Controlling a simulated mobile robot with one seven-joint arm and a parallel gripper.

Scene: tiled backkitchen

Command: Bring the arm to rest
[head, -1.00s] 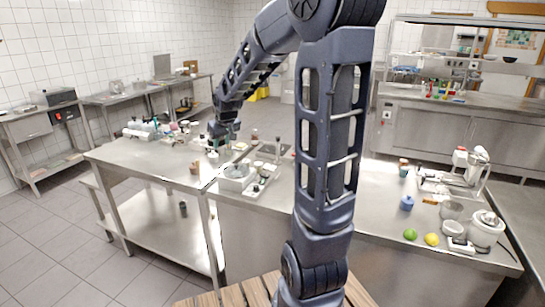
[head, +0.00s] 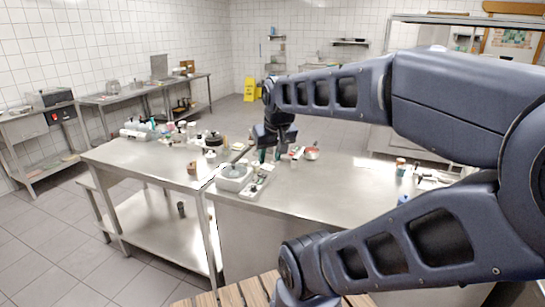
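My arm reaches from the lower right across the right side of the head view. It folds back at an elbow beyond the right edge, and its forearm runs left to the wrist. My gripper (head: 270,152) hangs down above the steel worktop (head: 330,192), close to the small items at its back edge. The fingers are small and dark here, so whether they are open or shut does not show. I see nothing clearly held in them.
A white scale-like device (head: 235,178) and a tray (head: 257,185) stand on the worktop left of my gripper. A black-lidded pot (head: 213,139) and several bottles stand on the left table (head: 130,160). A red-and-white bowl (head: 312,153) is to the right. The worktop's front middle is clear.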

